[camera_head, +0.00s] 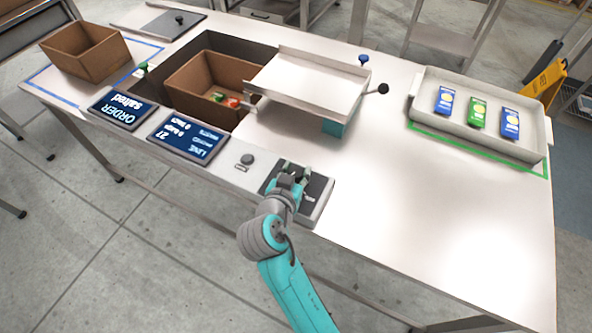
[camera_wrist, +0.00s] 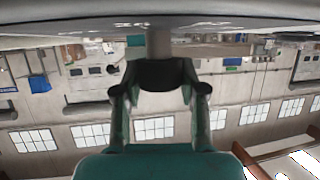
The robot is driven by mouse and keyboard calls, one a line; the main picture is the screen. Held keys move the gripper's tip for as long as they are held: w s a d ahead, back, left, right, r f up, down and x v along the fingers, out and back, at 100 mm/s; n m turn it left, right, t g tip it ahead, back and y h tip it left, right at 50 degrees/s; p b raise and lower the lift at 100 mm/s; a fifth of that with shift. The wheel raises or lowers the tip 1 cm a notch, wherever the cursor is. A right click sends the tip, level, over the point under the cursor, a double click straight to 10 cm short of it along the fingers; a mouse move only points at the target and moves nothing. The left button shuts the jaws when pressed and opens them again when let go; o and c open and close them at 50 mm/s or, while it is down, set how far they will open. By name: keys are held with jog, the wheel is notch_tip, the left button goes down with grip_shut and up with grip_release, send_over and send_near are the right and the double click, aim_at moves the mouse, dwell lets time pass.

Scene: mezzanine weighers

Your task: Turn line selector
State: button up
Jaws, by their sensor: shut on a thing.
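My gripper (camera_head: 291,172) is at the dark selector panel (camera_head: 318,188) on the front edge of the bench. In the wrist view, my gripper's fingers (camera_wrist: 162,92) close around a dark, rounded part (camera_wrist: 166,75), which I take to be the selector's handle. In the head view my gripper covers most of this handle, so its setting cannot be read. To the left of the panel are a blue display reading "LINE 27" (camera_head: 187,141) and a blue display reading "ORDER salted" (camera_head: 122,110).
A small dark knob (camera_head: 247,159) sits between the LINE display and the selector panel. Behind are a cardboard box (camera_head: 197,105) and a metal chute (camera_head: 310,85). A tray (camera_head: 425,115) with blue and green packets is at the right. The right front bench top is clear.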

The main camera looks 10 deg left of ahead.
jog(key=shift+y, duration=0.3)
jog(key=shift+d+n+y, duration=0.15)
jog(key=shift+n+y, duration=1.15)
jog(key=shift+n+g+y, duration=0.3)
jog(key=shift+n+y, duration=1.1)
jog(key=shift+y, duration=0.2)
jog(key=o, duration=1.2)
jog(key=shift+c, duration=0.2)
jog(key=v, duration=1.2)
